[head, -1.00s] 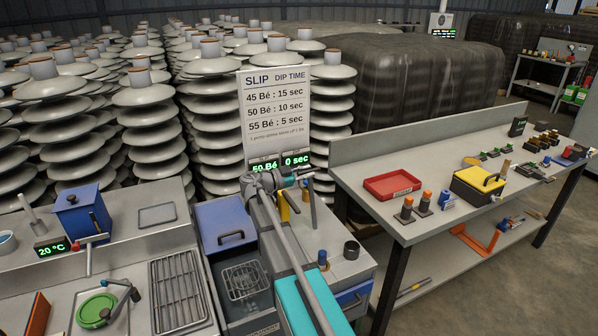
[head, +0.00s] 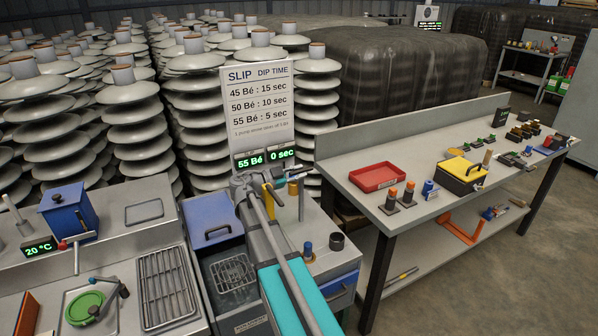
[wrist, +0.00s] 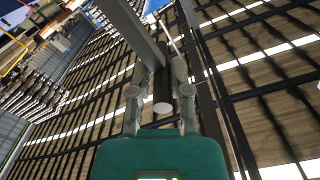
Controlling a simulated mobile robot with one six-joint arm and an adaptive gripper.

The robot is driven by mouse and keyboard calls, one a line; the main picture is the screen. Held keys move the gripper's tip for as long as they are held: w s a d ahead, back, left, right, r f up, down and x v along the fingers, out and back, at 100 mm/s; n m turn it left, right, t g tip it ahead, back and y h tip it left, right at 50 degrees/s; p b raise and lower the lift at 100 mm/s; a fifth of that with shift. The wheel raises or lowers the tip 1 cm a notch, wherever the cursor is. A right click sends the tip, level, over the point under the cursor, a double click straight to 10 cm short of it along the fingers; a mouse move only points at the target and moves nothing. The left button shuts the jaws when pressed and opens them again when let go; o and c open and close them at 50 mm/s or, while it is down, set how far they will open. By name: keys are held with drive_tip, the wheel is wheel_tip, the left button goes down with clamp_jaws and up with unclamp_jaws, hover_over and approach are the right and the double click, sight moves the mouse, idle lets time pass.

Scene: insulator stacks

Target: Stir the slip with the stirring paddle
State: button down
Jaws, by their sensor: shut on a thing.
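My gripper (wrist: 160,78) is shut on a dark round handle, which I take to be the stirring paddle (wrist: 162,103). The handle's near end shows between the fingers in the wrist view; its far end cannot be made out. In the head view my arm reaches from the bottom middle up to the sign, and my gripper's teal part (head: 280,184) is small and partly hidden. The slip cannot be seen; my arm covers part of the station. The sign (head: 261,108) lists dip times, and its green display (head: 264,159) reads 55 Bé and 0 sec.
A blue lid (head: 209,220) and a wire rack (head: 233,274) lie left of my arm. A grey bench (head: 420,215) holds a red tray (head: 377,177) and a yellow-lidded box (head: 462,174). Insulator stacks (head: 140,125) stand behind.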

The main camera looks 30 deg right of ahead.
drive_tip(key=c, duration=0.6)
unclamp_jaws()
drive_tip(key=shift+w+a+f, duration=0.15)
drive_tip(key=shift+a, duration=0.05)
drive_tip(key=shift+c, duration=0.2)
drive_tip(key=shift+d, duration=0.15)
drive_tip(key=w+a, duration=0.1)
drive_tip(key=a, duration=1.1)
drive_tip(key=shift+w, duration=0.2)
